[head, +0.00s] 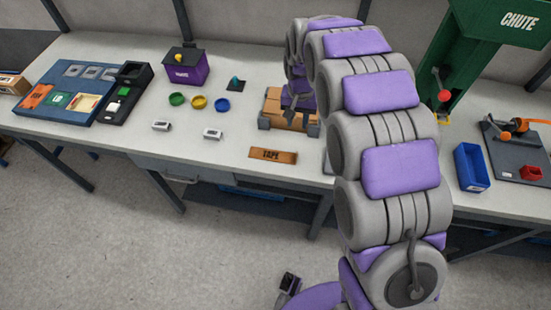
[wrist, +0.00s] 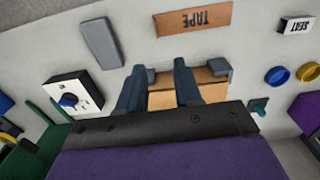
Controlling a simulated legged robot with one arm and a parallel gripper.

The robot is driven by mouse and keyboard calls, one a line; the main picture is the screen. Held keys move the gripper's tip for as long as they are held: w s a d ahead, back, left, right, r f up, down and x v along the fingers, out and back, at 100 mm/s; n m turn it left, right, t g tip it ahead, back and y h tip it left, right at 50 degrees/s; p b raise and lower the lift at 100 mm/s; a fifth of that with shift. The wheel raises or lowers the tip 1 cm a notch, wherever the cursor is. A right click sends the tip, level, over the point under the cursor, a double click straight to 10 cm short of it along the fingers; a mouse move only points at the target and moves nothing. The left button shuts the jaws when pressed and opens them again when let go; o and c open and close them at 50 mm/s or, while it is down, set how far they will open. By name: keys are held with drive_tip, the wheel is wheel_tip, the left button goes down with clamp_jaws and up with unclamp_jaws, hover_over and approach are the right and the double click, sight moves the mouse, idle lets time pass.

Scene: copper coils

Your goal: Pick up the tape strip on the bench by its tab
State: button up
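The tape strip (head: 273,155) is a flat brown-orange piece marked TAPE, lying near the front edge of the bench. It also shows at the top of the wrist view (wrist: 193,18), with its lettering upside down. I cannot make out a separate tab. My gripper (wrist: 160,73) has its two dark fingers apart with nothing between them. It is over the holder of tan blocks (head: 290,112), behind the strip in the head view, and is apart from the strip. My arm hides part of the bench to the right.
Two small white blocks (head: 161,126) lie left of the strip. Coloured rings (head: 199,102) and a purple box (head: 187,68) stand farther back. A grey bar (wrist: 101,42) and a white switch box (wrist: 73,93) are near the strip. The bench (head: 228,158) beside the strip is clear.

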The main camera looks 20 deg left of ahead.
drive_tip(key=b, duration=0.2)
hover_over(296, 154)
drive_tip(key=f, duration=1)
drive_tip(key=shift+a+f, duration=0.2)
drive_tip(key=shift+f, duration=0.7)
drive_tip(key=f+b, duration=0.1)
drive_tip(key=f, duration=0.1)
drive_tip(key=f+b, duration=0.1)
drive_tip(key=f, duration=0.2)
drive_tip(key=shift+w+d, duration=0.1)
drive_tip(key=shift+d, duration=0.1)
drive_tip(key=shift+r, duration=0.1)
clamp_jaws()
